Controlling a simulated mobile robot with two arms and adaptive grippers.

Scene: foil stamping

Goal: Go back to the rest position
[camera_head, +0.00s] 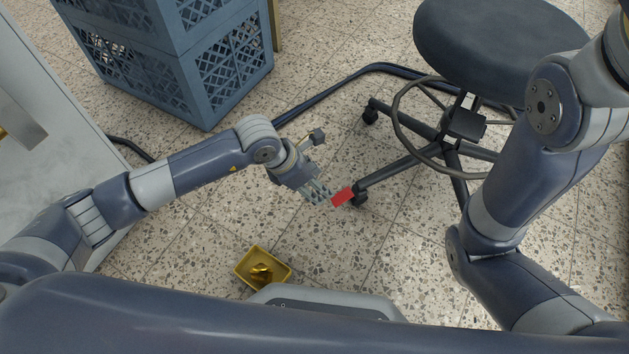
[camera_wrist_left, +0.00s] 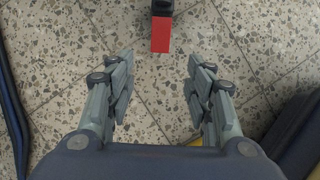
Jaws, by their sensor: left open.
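My left gripper (camera_head: 322,193) is over the speckled floor near the middle of the head view, its fingers pointing down and to the right. In the left wrist view its two fingers (camera_wrist_left: 159,78) are spread apart with nothing between them. A small red block (camera_head: 343,196) shows just past the fingertips in the head view. In the wrist view the red block (camera_wrist_left: 161,35) has a black part at its far end and lies beyond the open fingers, apart from them. My right arm comes in from the right, but its gripper is out of view.
A small yellow tray (camera_head: 283,279) with gold pieces (camera_head: 262,272) is at the lower middle. A dark round stool (camera_head: 500,40) with a wheeled base stands at upper right. Blue crates (camera_head: 185,75) are stacked at upper left. A pale cabinet (camera_head: 40,130) is at the left edge. A dark cable (camera_head: 325,95) crosses behind.

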